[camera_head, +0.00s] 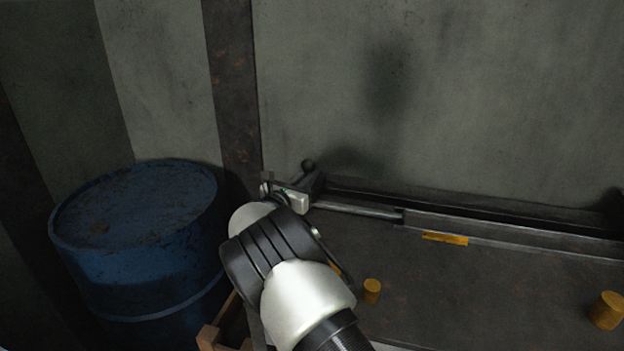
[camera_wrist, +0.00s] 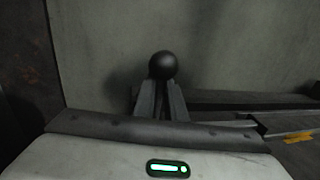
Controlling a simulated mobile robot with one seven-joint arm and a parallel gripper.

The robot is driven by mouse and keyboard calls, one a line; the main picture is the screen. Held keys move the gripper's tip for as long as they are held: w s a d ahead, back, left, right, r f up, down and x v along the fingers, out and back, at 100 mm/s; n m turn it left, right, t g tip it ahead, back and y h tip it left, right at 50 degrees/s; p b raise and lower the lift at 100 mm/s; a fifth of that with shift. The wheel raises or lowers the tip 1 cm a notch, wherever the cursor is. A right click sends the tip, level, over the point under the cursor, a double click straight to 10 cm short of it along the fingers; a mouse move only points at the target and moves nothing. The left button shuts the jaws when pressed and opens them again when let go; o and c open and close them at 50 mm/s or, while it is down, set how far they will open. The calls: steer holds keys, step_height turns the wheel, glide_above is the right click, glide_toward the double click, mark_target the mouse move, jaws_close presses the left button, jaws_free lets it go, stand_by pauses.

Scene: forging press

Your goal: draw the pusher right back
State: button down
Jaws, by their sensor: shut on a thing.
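The pusher shows as a dark round knob (camera_head: 307,166) on a post at the left end of a long trough by the back wall. A pale grey bar (camera_head: 355,209) runs right from there along the trough's front; I cannot tell whether it is part of the pusher. My gripper (camera_head: 313,183) is at the knob. In the wrist view the black ball of the knob (camera_wrist: 162,65) stands just above and between my two fingertips (camera_wrist: 160,90), which are shut on the stem below it. The stem is mostly hidden by the fingers.
The trough (camera_head: 510,230) runs right along the wall, with a yellow label (camera_head: 445,239) on its front. Brass-coloured cylinders stand on the dark table, one small (camera_head: 372,291) and one larger (camera_head: 606,311). A blue drum (camera_head: 140,240) stands close to the left of my arm.

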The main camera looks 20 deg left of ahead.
steer(key=shift+a+r, duration=0.45)
steer(key=shift+a, duration=0.15)
steer(key=c, duration=1.8)
jaws_free()
steer(key=shift+w+a, duration=0.1)
steer(key=shift+a, duration=0.05)
steer(key=shift+f, duration=0.15)
steer(key=shift+s, duration=0.45)
steer(key=s+a, duration=0.1)
steer(key=s, duration=0.4)
steer(key=s+a, duration=0.1)
steer(key=s, duration=0.5)
steer(key=s+a+p, duration=0.1)
steer(key=s, duration=0.4)
steer(key=shift+s+f, duration=0.1)
steer(key=shift+s, duration=0.05)
